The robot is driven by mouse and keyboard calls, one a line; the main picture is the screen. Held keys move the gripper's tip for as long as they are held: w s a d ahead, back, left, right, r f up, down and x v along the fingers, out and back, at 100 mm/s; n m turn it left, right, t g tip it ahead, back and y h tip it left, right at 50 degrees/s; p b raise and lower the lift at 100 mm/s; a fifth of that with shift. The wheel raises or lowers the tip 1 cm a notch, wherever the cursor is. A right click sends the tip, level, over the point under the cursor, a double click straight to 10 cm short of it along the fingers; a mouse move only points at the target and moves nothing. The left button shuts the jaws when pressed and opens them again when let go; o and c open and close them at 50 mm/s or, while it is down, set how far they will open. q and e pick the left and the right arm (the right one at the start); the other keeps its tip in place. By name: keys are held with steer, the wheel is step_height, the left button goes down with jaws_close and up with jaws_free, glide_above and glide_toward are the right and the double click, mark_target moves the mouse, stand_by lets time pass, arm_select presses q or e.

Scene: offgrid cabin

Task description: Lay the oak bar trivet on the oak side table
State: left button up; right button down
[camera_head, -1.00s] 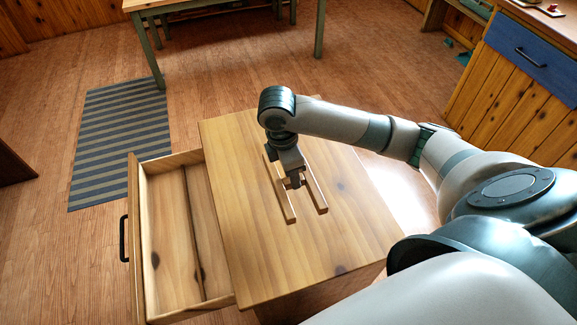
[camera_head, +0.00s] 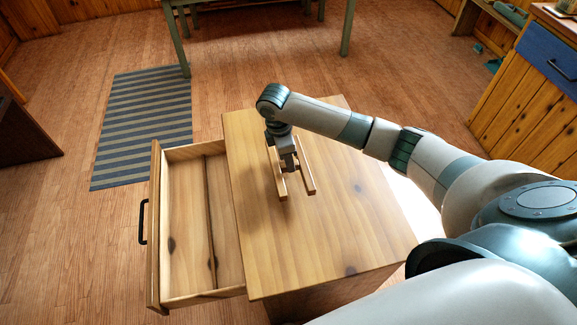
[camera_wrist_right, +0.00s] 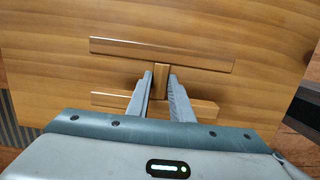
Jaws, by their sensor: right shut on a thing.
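The oak bar trivet (camera_head: 308,176) shows two parallel wooden bars joined by a short crosspiece. It also shows in the right wrist view (camera_wrist_right: 160,54). My right gripper (camera_head: 289,168) is shut on the trivet's crosspiece (camera_wrist_right: 162,78), its fingers reaching down between the two bars. The trivet is over the top of the oak side table (camera_head: 330,240), near its middle and left part. I cannot tell whether it touches the tabletop or is just above it. My left gripper is not in view.
The table's drawer (camera_head: 188,215) is pulled open on the left, with a divider inside. A striped mat (camera_head: 145,125) lies on the floor behind it. A green-legged table (camera_head: 347,25) stands at the back. A blue-drawer cabinet (camera_head: 545,60) is at right. The tabletop in front of the trivet is clear.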

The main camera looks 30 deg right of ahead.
steer(key=shift+w+f, duration=0.1)
steer(key=shift+w, duration=0.05)
step_height(320, 180, down, 3)
steer(key=shift+f+p, duration=0.15)
steer(key=shift+p, duration=0.4)
steer(key=shift+f, duration=0.3)
steer(key=c, duration=1.6)
jaws_free()
steer(key=shift+f, duration=0.15)
steer(key=shift+o, duration=0.2)
